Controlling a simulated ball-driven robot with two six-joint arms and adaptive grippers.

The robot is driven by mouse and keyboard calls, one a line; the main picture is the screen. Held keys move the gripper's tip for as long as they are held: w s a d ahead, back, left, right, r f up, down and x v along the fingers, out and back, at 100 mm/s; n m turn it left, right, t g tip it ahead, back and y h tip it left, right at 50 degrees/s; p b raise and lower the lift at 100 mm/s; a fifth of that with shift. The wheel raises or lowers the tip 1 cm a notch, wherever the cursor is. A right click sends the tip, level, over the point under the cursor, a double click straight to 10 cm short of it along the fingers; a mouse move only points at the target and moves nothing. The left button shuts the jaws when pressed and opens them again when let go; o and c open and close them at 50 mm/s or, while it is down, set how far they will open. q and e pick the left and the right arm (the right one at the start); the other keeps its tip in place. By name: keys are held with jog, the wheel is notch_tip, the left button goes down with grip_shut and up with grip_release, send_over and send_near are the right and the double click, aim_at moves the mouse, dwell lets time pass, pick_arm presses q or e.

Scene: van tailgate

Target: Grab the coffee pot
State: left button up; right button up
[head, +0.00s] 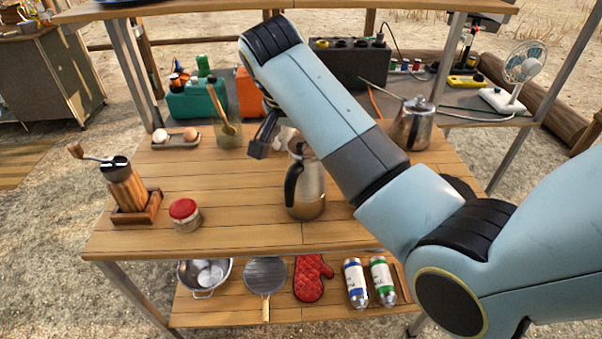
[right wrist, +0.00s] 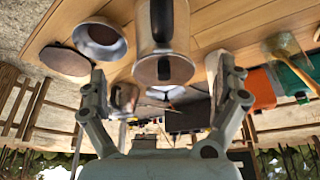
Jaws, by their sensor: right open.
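The coffee pot (head: 306,192) is a steel jug with a black handle, upright near the middle of the wooden tabletop. The right arm crosses over its back right side and hides part of its top. In the right wrist view the coffee pot (right wrist: 165,32) shows upside down, its handle against the body, between the spread fingers in the picture. My right gripper (head: 270,142) is open and empty, just behind and left of the pot in the head view. It also shows in the right wrist view (right wrist: 162,78). My left gripper is not in view.
A kettle (head: 412,128) stands at the back right. A grinder (head: 126,186) and red-lidded jar (head: 185,214) stand left. A glass with a wooden spoon (head: 228,133) and an egg tray (head: 175,141) are behind. The tabletop between jar and pot is clear.

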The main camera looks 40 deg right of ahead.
send_over(301, 185)
jog(key=w+d, duration=0.2)
notch_tip(301, 185, down, 5)
jog(key=shift+d+f+p, duration=0.1)
jog(key=shift+d+p, duration=0.05)
jog(key=shift+p, duration=0.25)
jog(key=c, duration=1.5)
jog(key=shift+c, duration=0.9)
jog(key=shift+w+r, duration=0.1)
jog(key=shift+r, duration=0.15)
